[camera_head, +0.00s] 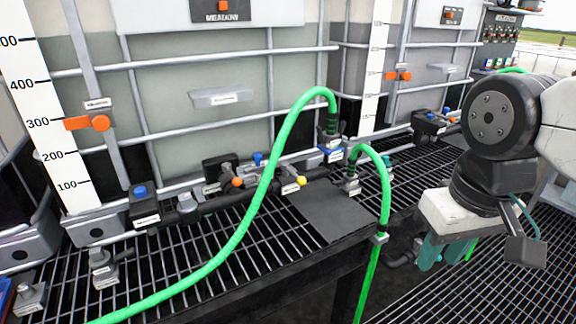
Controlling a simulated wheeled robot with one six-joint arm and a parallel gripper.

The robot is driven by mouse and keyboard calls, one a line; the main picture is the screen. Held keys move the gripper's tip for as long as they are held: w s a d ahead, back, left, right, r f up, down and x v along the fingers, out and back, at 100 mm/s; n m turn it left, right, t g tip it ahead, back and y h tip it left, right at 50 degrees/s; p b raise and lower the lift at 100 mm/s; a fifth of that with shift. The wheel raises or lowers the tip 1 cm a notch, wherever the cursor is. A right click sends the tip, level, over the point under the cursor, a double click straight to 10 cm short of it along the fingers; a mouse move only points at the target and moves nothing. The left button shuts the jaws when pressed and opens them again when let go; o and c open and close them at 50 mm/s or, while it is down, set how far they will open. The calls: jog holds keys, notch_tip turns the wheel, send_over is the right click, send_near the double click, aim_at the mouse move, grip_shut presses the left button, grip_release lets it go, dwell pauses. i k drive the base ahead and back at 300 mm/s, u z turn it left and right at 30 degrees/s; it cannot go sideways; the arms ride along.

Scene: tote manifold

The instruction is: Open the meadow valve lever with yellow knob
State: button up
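The lever with the yellow knob (300,181) sits on the black pipe run in front of the tote labelled MEADOW (222,12), near the middle of the head view. Its short handle is partly lost against the dark fittings, so I cannot tell its exact angle. A similar lever with an orange knob (237,182) is to its left. My gripper (445,255) hangs at the right, pointing down over the lower grating, well apart from the yellow knob. Its teal fingers are partly hidden by my wrist, and nothing is visibly held.
A green hose (245,225) arches across the front of the pipes, just left of the yellow knob. A second green hose (384,195) curves down to its right. A dark plate (325,212) lies on the grating (185,255) below the knob. A second tote stands right.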

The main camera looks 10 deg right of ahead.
aim_at(286, 166)
jog(key=z, duration=0.5)
jog(key=k, duration=0.55)
jog(key=z, duration=0.5)
jog(key=i, duration=1.05)
jog(key=u, duration=1.25)
jog(key=i, duration=0.4)
jog(key=u, duration=0.4)
